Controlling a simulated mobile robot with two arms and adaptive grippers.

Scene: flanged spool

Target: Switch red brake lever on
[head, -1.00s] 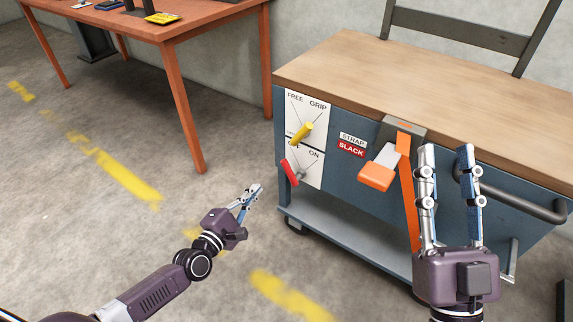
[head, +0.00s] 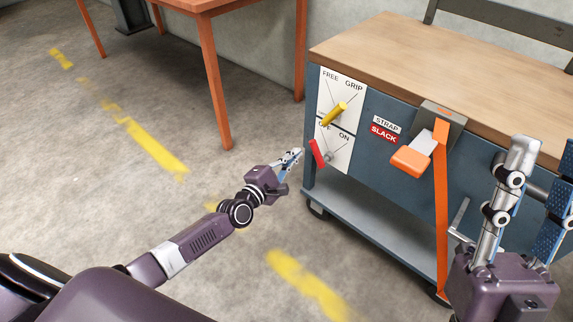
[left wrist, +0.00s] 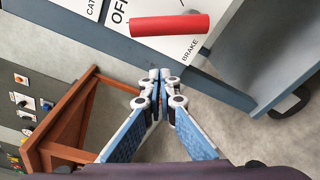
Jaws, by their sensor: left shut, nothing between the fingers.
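The red brake lever (head: 318,153) is on the white plate at the left end of the blue cart's side. Its handle tilts up and left from its pivot, beside the OFF mark and away from ON. My left gripper (head: 297,153) is shut and empty, just left of the lever. In the left wrist view the red handle (left wrist: 169,25) lies across the top beside the OFF print, and the closed fingertips (left wrist: 160,73) are below it with a visible gap. My right gripper (head: 546,146) is open, fingers up, in front of the cart's right part.
A yellow lever (head: 335,114) sits just above the red one, between FREE and GRIP. An orange-handled strap buckle (head: 411,162) with a hanging orange strap (head: 441,220) is to the right. An orange table (head: 215,75) stands behind left. Floor left of the cart is clear.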

